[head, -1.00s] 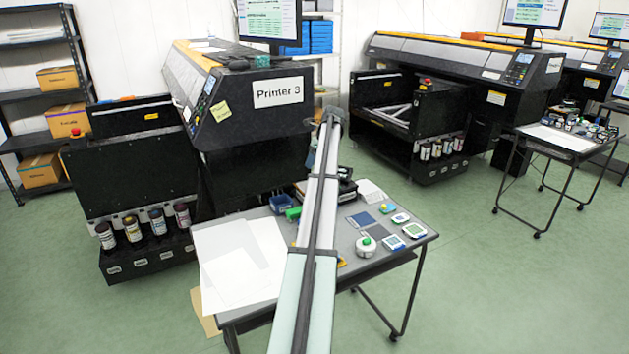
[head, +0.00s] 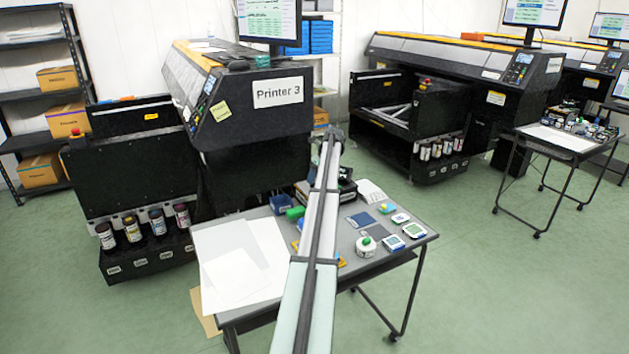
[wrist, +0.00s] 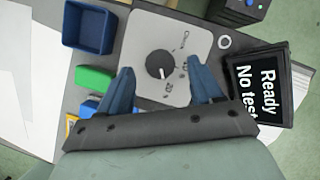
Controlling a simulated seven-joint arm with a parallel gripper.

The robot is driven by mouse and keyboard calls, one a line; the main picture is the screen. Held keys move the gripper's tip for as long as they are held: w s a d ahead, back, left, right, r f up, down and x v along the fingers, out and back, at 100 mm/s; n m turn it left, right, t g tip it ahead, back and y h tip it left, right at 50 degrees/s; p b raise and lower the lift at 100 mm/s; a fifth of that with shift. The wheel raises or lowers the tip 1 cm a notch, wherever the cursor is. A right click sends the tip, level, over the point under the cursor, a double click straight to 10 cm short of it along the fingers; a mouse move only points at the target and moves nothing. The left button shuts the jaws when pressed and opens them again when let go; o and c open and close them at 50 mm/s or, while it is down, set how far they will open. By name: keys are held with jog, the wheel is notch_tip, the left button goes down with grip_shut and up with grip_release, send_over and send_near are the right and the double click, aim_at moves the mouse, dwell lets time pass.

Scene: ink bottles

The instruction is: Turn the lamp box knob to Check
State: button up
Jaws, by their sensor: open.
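The lamp box (wrist: 153,27) shows in the wrist view as a pale panel with a round black knob (wrist: 160,63) in its middle. A small white mark on the knob points toward the lower part of the picture. My gripper (wrist: 160,67) is open, with one blue finger on each side of the knob and clear gaps between. I cannot tell how high the fingertips are above the panel. In the head view my arm hides the lamp box and the fingers.
A black display (wrist: 262,90) reading "Ready" and "No test" stands right of the panel. A blue bin (wrist: 88,28) and green block (wrist: 95,80) lie to its left. White sheets (head: 235,262) cover the table's left; a white round device (head: 366,246) stands on its right.

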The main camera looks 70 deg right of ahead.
jog(key=shift+x, duration=1.35)
jog(key=shift+c, duration=0.4)
jog(key=c, duration=1)
